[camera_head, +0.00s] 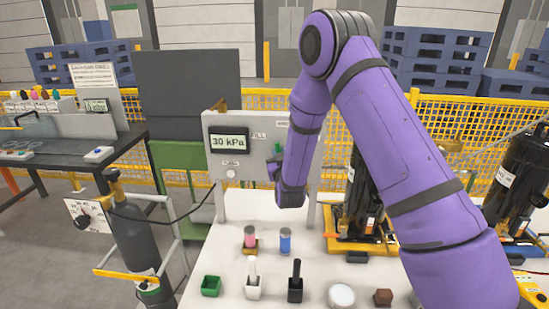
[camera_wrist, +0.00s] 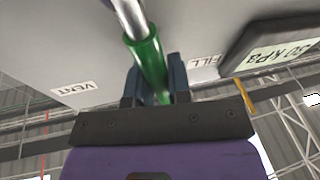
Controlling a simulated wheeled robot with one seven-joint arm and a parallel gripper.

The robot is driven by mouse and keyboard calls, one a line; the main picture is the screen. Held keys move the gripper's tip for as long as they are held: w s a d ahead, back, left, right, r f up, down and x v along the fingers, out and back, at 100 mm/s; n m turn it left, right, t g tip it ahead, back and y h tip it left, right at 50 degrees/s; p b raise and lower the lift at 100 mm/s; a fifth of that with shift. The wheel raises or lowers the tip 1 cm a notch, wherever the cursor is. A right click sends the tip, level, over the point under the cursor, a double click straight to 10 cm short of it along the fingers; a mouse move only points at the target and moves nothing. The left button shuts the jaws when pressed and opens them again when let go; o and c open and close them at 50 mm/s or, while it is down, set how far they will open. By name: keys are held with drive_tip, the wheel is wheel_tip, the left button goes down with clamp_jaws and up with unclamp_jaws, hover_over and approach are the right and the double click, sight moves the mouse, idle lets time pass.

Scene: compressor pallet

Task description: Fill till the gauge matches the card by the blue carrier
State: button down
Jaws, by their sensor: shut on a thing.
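The gauge (camera_head: 229,141) on the grey panel (camera_head: 245,180) reads 30 kPa; part of its display (camera_wrist: 283,52) shows in the wrist view. A green valve handle (camera_head: 278,149) is on the panel; in the wrist view the green grip (camera_wrist: 148,62) on a metal stem lies between the VENT label (camera_wrist: 75,88) and the FILL label (camera_wrist: 206,66). My gripper (camera_wrist: 156,88) is shut on the green handle; in the head view my gripper (camera_head: 274,172) is partly hidden by my arm. I cannot make out a blue carrier or its card.
A white table (camera_head: 225,255) holds a pink and a blue cylinder (camera_head: 285,241), a green box (camera_head: 211,286) and small stands. Black machines (camera_head: 520,175) stand right. A gas cylinder (camera_head: 135,235) stands left, beside a dark bench (camera_head: 70,150) with a small display.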

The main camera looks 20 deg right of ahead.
drive_tip(key=shift+s+d+m+h, duration=0.2)
drive_tip(key=shift+d+m, duration=0.1)
drive_tip(key=shift+m, duration=0.25)
drive_tip(key=shift+s+d+m+h, duration=0.1)
drive_tip(key=shift+d+m+h, duration=0.15)
drive_tip(key=shift+m, duration=0.3)
drive_tip(key=shift+d, duration=0.1)
drive_tip(key=c, duration=1.1)
unclamp_jaws()
drive_tip(key=shift+o, duration=0.2)
drive_tip(key=v, duration=1)
drive_tip(key=shift+s+f, duration=0.2)
drive_tip(key=shift+s, duration=0.15)
drive_tip(key=shift+r, duration=0.1)
